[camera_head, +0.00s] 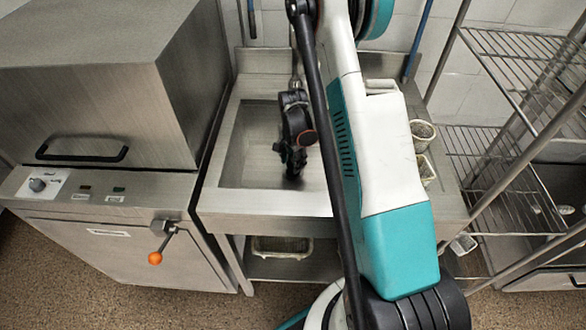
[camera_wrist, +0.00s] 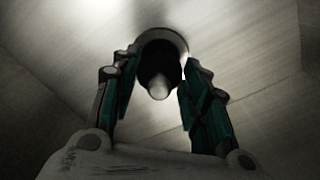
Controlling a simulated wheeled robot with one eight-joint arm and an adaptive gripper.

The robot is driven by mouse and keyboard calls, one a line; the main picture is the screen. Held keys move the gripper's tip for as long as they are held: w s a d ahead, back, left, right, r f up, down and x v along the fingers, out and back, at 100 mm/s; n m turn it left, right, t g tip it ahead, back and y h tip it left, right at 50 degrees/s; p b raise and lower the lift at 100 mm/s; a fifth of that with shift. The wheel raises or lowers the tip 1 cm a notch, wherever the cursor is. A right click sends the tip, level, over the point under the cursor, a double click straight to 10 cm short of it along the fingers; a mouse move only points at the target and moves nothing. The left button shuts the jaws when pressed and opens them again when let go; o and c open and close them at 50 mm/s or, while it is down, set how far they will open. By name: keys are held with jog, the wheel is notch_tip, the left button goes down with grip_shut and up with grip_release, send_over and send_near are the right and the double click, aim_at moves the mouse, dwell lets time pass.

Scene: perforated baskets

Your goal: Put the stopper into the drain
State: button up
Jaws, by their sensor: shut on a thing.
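My gripper (camera_head: 291,168) points down into the steel sink basin (camera_head: 250,150), close to its floor. In the wrist view my gripper (camera_wrist: 160,72) has its two teal-and-black fingers on either side of a dark round stopper (camera_wrist: 153,62) with a pale knob (camera_wrist: 158,88). It is shut on the stopper. Just beyond the stopper is a pale ring (camera_wrist: 175,38) around a dark opening, which looks like the drain. The stopper overlaps the opening in this view; I cannot tell whether it is inside or above it. In the head view the stopper and drain are hidden.
A steel dishwasher (camera_head: 100,100) with an orange-knobbed lever (camera_head: 155,258) stands left of the sink. A wire shelf rack (camera_head: 500,150) stands at the right. Perforated baskets (camera_head: 423,132) sit on the right counter, and another basket (camera_head: 281,246) is under the sink.

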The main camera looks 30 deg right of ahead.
jog(key=shift+f+b, duration=0.55)
jog(key=shift+f, duration=1.05)
jog(key=shift+f, duration=0.1)
jog(key=o, duration=1.2)
notch_tip(320, 180, up, 12)
jog(key=p, duration=0.4)
